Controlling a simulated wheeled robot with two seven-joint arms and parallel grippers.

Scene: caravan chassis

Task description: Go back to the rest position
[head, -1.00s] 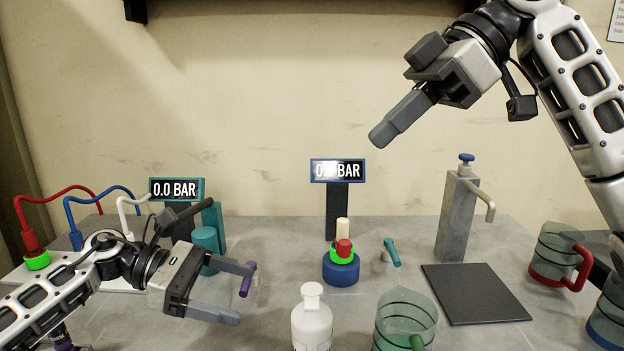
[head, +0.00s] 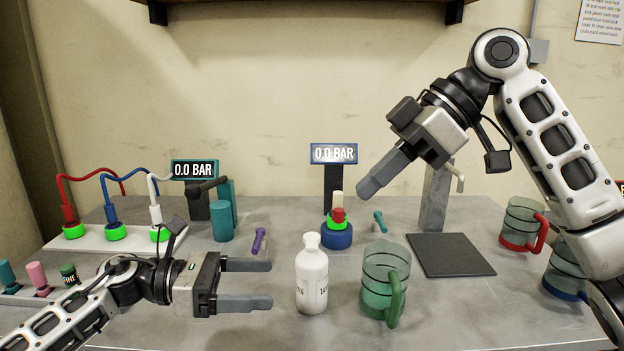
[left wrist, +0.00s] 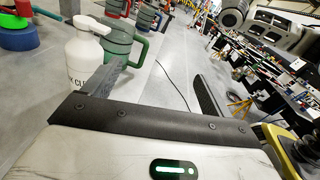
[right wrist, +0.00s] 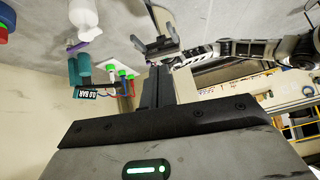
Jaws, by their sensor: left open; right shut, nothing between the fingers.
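My left gripper (head: 262,284) is open and empty, low over the front left of the grey table, pointing right. The white bottle (head: 311,275) stands upright to the right of its fingertips, with a gap between. In the left wrist view its two fingers (left wrist: 150,85) are spread with nothing between them. My right gripper (head: 372,188) is shut and empty, raised above the table and pointing down to the left. It hangs in front of the grey dispenser post (head: 434,205) and partly hides it. In the right wrist view its fingers (right wrist: 157,85) are together.
A green-handled jug (head: 378,282) stands right of the bottle. A blue-based valve (head: 337,237) stands under the middle gauge (head: 334,153). A dark mat (head: 450,255) lies at the right, near a red-handled jug (head: 521,228). A hose board (head: 90,238) is at the left.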

